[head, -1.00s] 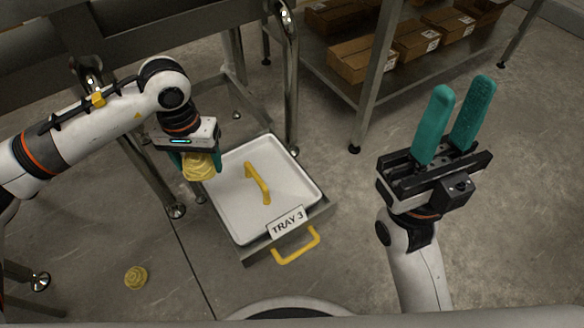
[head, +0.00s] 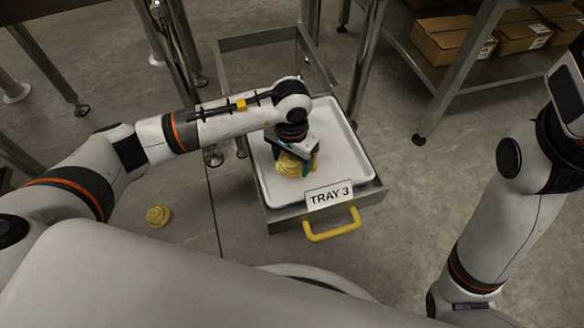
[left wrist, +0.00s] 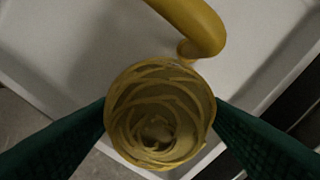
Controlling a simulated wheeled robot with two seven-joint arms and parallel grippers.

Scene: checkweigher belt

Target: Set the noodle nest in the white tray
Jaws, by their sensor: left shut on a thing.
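The tray sits in a metal drawer labelled TRAY 3. My right arm rises at the right of the head view; its gripper is outside the picture.
A second noodle nest (head: 158,216) lies on the floor to the left. A yellow drawer handle (head: 332,226) is at the front. A metal shelf with cardboard boxes (head: 450,40) stands at the back right.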

